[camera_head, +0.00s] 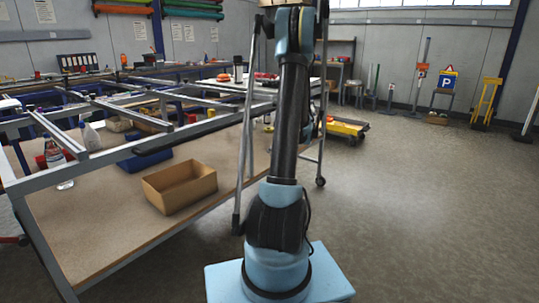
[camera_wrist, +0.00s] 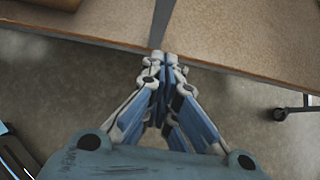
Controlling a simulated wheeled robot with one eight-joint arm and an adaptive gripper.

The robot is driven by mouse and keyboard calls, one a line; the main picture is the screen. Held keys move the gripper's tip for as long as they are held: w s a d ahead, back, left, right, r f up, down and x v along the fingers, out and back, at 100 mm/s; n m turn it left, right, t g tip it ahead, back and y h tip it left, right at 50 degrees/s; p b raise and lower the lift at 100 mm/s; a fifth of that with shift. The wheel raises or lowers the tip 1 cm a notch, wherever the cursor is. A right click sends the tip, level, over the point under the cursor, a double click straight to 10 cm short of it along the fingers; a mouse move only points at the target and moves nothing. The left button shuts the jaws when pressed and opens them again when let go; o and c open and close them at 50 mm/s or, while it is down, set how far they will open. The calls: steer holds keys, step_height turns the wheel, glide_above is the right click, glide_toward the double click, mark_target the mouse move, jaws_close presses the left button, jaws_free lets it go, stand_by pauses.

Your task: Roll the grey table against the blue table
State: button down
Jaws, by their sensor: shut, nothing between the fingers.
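A grey metal-framed table (camera_head: 75,158) with a brown board fills the left of the head view. Blue-framed benches or tables (camera_head: 72,97) show behind its open top bars; which one is the blue table I cannot tell. A tall grey leg (camera_head: 246,140) stands close beside my arm, and a dark caster (camera_head: 320,182) shows right of it. In the wrist view my gripper (camera_wrist: 164,62) is shut and empty. Its tips are at the edge of a brown board (camera_wrist: 240,35), by a grey bar; contact is unclear. My gripper is out of sight in the head view.
An open cardboard box (camera_head: 180,187), a blue tray (camera_head: 146,158) and bottles (camera_head: 57,165) lie on the brown board. A yellow low cart (camera_head: 346,128) stands behind. Road signs (camera_head: 446,80) line the back wall. The floor at right is clear. A caster (camera_wrist: 280,114) shows in the wrist view.

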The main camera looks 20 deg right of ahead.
steer(key=w+a+f, duration=0.5)
steer(key=w, duration=0.2)
steer(key=shift+w+a+f, duration=0.35)
steer(key=shift+w, duration=0.05)
